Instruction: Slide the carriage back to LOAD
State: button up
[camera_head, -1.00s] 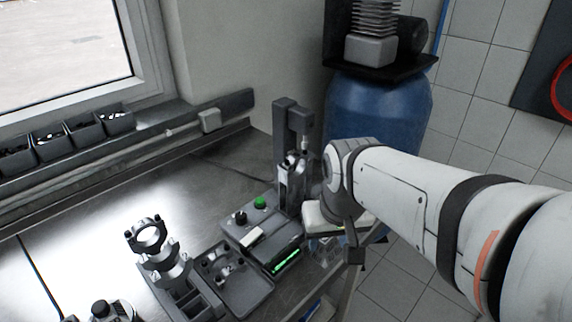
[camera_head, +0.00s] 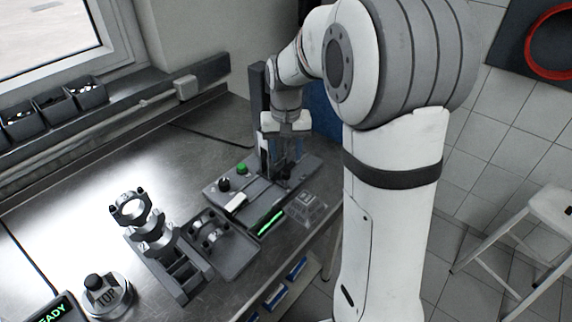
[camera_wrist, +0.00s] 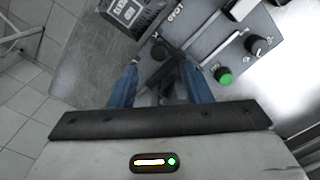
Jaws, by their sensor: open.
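The press station (camera_head: 262,188) stands on the bench, with a green button, a black knob and a green-lit strip; it also shows in the wrist view (camera_wrist: 215,45). The word LOAD seems printed on its plate in the wrist view. A dark block with a round top, probably the carriage (camera_wrist: 160,51), lies just ahead of and partly between my fingers. My gripper (camera_wrist: 158,88) is open, its two blue fingers apart on either side of this dark part. In the head view my gripper (camera_head: 284,148) is over the station's back end, and its wrist hides part of the upright post (camera_head: 258,90). Contact cannot be told.
A clear box (camera_head: 306,208) sits at the station's right edge. A grey tray (camera_head: 222,246) with small parts and a crankshaft stand (camera_head: 152,232) are to the left. A TOP-marked round piece (camera_head: 106,297) is at front left.

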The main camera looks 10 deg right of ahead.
aim_at(286, 170)
notch_tip(286, 170, down, 6)
jog(key=shift+r, duration=0.1)
jog(key=shift+c, duration=0.5)
grip_shut()
